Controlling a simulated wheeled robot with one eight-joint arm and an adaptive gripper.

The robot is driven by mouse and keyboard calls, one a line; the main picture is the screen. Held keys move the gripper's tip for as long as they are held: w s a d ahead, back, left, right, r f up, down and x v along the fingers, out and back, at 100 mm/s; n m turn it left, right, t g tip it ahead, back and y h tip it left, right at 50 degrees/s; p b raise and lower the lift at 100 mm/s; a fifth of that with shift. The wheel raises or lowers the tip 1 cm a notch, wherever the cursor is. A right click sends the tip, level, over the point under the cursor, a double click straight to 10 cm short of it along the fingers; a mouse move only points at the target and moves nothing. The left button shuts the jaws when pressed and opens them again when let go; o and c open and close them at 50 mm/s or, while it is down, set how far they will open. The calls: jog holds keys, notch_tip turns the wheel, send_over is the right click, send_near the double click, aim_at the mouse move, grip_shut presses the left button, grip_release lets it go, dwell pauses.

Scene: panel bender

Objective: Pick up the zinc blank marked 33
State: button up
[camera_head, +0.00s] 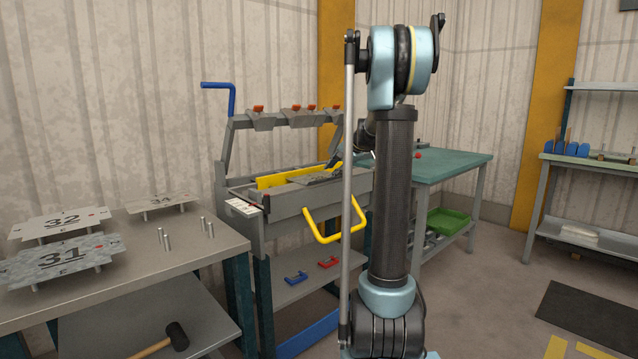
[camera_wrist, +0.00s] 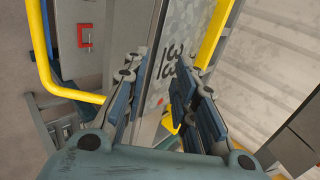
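The zinc blank marked 33 (camera_wrist: 187,40) shows in the wrist view as a spangled grey sheet, with its black number partly behind a finger. In the head view, a grey plate (camera_head: 318,177) lies on the bender bed, its mark unreadable. My gripper (camera_wrist: 160,68) is open in the wrist view, its two fingers apart with part of the blank seen between them. I cannot tell whether the fingers touch it. In the head view the gripper is mostly hidden behind my arm.
The bender (camera_head: 285,208) has a yellow bar handle (camera_head: 322,238) at its front and a raised clamp beam (camera_head: 285,121). Blanks 31 (camera_head: 62,258), 32 (camera_head: 60,224) and 34 (camera_head: 160,202) rest on the left table (camera_head: 190,245) near upright pins. A green-topped table (camera_head: 450,165) stands behind my arm.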

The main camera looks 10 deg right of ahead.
jog(key=x, duration=0.2)
jog(key=d+x, duration=0.1)
jog(key=x, duration=0.2)
jog(key=shift+w+a+f, duration=0.2)
jog(key=shift+w+f, duration=0.05)
jog(key=shift+f, duration=0.2)
jog(key=shift+c, duration=0.2)
grip_shut()
